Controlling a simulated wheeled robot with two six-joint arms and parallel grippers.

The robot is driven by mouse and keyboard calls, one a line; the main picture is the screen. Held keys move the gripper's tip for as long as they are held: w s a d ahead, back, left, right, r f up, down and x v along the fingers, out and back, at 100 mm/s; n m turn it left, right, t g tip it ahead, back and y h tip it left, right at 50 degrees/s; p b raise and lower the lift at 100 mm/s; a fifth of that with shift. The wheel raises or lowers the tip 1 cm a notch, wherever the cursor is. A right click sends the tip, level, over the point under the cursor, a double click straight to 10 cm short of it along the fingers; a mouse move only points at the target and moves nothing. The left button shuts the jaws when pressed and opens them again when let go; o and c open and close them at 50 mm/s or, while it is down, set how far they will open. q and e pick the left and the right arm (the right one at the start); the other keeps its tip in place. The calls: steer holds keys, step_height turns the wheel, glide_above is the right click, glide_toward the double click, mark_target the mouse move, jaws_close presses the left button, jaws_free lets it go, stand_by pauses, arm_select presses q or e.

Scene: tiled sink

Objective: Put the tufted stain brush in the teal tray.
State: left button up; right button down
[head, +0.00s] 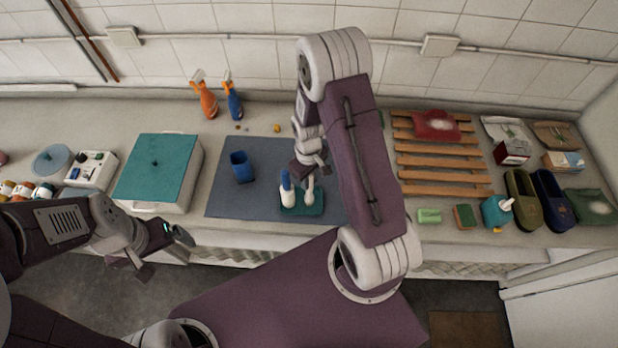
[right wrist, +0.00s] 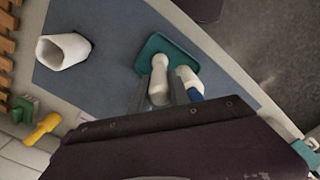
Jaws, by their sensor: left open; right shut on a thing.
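The teal tray (head: 314,211) lies on the blue-grey mat at the centre of the counter; it also shows in the right wrist view (right wrist: 190,55). My right gripper (head: 310,172) is at the tray, shut on a pale, rounded thing (head: 309,190) that looks like the tufted stain brush. In the right wrist view its pale body (right wrist: 158,88) is between the fingers, over the tray; I cannot tell whether it touches the tray, and its tufts are hidden. A white bottle with a blue top (head: 286,190) stands beside it. My left gripper (head: 172,242) is open and empty, in front of the counter.
A blue cup (head: 241,167) stands on the mat (head: 222,199). A teal-lidded box (head: 156,168) is to the left. A wooden rack (head: 432,175) is to the right. A white cup (right wrist: 62,50) and a yellow-handled thing (right wrist: 42,128) show in the right wrist view.

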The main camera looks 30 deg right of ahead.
steer(key=shift+s+f, duration=0.1)
steer(key=shift+s, duration=0.05)
steer(key=c, duration=1.2)
jaws_free()
steer(key=shift+s+a, duration=0.1)
steer(key=shift+s, duration=0.05)
steer(key=shift+w, duration=0.2)
